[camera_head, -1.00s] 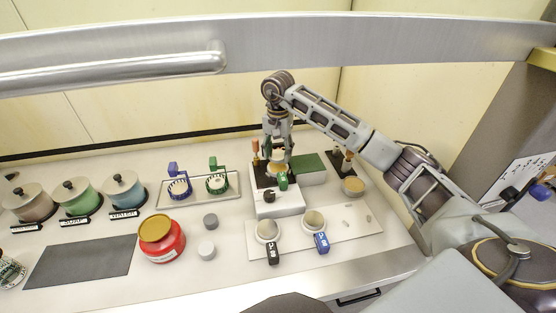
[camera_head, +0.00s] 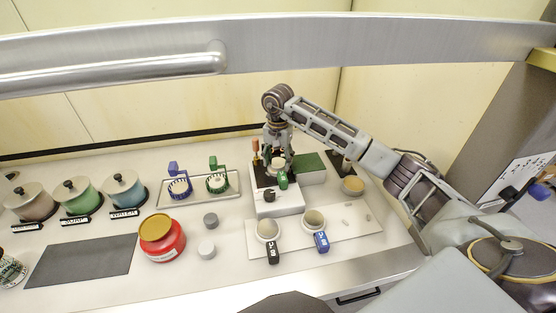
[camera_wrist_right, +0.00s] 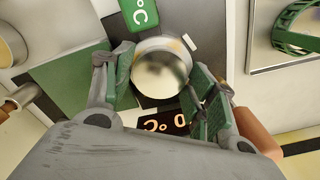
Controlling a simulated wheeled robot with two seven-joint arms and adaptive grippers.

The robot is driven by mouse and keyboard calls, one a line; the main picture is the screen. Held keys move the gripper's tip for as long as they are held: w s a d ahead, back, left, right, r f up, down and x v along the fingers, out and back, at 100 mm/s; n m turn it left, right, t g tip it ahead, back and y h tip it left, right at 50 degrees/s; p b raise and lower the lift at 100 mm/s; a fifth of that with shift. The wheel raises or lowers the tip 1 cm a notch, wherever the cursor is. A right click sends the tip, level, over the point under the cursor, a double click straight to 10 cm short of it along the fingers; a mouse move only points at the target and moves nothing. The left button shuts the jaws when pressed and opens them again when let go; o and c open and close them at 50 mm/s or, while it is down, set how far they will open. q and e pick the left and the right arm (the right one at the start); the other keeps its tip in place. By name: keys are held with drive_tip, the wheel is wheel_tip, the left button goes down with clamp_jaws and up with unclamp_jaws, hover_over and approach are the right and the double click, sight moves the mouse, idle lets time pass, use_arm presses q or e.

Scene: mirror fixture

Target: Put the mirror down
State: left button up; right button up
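The mirror (camera_wrist_right: 162,76) looks like a round, shiny disc in the right wrist view, lying over a black surface between the fingertips. My right gripper (camera_wrist_right: 157,82) points down, with its green-padded fingers spread on either side of the disc. A narrow gap seems to show at the left finger; contact at the right finger is unclear. The mirror is mostly hidden there. My left gripper is not in view.
A green block (camera_head: 312,168) stands right of the fixture. Behind left is a tray (camera_head: 196,196) with blue and green holders. Lidded pots (camera_head: 78,199) stand left; a dark mat (camera_head: 80,262) leaves clear room.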

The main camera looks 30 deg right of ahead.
sight(278, 162)
drive_tip(key=shift+o, duration=1.1)
drive_tip(key=shift+r, duration=0.15)
wheel_tip(278, 162, up, 12)
idle(2.6)
